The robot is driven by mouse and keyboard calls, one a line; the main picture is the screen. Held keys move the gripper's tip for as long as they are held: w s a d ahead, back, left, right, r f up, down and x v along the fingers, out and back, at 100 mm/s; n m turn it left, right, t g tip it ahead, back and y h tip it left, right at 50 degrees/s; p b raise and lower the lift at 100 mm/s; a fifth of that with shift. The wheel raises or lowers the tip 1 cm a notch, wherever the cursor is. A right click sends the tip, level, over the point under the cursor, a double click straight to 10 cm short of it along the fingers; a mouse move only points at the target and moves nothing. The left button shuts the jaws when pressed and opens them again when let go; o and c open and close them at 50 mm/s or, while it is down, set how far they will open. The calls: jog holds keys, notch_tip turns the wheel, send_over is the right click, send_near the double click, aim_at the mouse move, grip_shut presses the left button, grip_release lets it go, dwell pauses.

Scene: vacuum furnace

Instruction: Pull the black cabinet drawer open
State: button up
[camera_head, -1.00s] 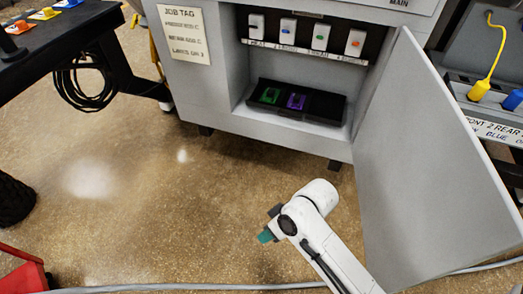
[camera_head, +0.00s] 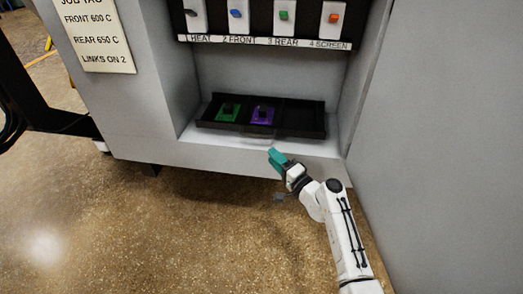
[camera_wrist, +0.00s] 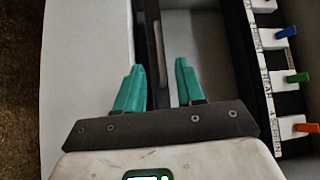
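The black drawer (camera_head: 300,118) is low inside the open cabinet (camera_head: 130,130). It looks like a shallow tray holding a green block (camera_head: 229,111) and a purple block (camera_head: 262,114). My gripper (camera_head: 276,156) has teal fingers and is just in front of and below the drawer's front edge, right of its middle. In the wrist view my gripper (camera_wrist: 157,85) is open, with its fingers apart. The dark drawer edge (camera_wrist: 152,35) with a thin grey bar shows beyond and between the fingertips. I cannot tell whether anything touches.
The cabinet's open door (camera_head: 440,130) stands close on the right of my arm. A switch panel with coloured knobs (camera_head: 260,20) is above the drawer. A job tag (camera_head: 95,35) is on the left. The floor (camera_head: 150,235) in front is clear.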

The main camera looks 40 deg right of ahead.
jog(key=shift+m+h, duration=0.4)
jog(key=w, duration=0.3)
jog(key=w+d+b, duration=0.1)
jog(key=w, duration=0.3)
jog(key=w+d+r+b, duration=0.1)
jog(key=w, duration=0.2)
jog(key=shift+w+d+r, duration=0.1)
jog(key=shift+w, duration=0.2)
jog(key=shift+c, duration=0.4)
grip_shut()
